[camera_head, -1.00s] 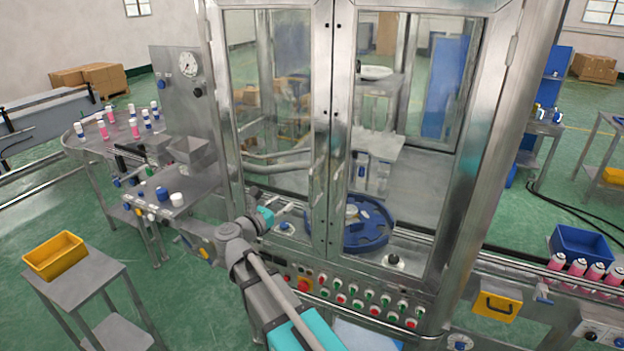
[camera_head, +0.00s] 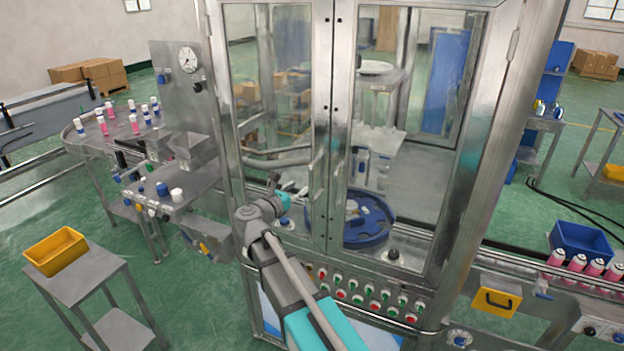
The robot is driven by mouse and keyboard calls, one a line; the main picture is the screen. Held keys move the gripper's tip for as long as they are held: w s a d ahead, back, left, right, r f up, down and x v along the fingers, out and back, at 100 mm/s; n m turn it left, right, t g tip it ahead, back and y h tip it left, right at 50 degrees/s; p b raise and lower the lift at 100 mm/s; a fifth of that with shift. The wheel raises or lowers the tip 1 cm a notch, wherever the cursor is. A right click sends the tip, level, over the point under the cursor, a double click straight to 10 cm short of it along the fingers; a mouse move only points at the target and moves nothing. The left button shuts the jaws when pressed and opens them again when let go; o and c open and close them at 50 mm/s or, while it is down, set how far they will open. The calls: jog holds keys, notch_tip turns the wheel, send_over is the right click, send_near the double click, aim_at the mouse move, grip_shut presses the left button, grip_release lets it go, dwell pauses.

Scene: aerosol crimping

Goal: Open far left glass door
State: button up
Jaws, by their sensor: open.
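The machine cabinet in the middle has two tall glass doors at its front. The left glass door (camera_head: 275,75) looks shut, with a metal frame and a vertical handle (camera_head: 316,180) near its inner edge. The right glass door (camera_head: 400,130) stands beside it and also looks shut. My gripper (camera_head: 294,188) is in front of the lower part of the left door, left of and slightly below the handle. It is open and appears empty, apart from the handle. My arm covers part of the cabinet below the doors.
A row of red and green buttons (camera_head: 365,295) runs below the doors. A blue rotary wheel (camera_head: 368,222) is behind the glass. A steel side table (camera_head: 190,185) with caps is left. A yellow bin (camera_head: 55,250) stands on a small table at front left.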

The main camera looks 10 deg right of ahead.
aim_at(310, 179)
jog(key=x, duration=0.7)
jog(key=shift+w+d, duration=0.1)
jog(key=shift+d, duration=0.05)
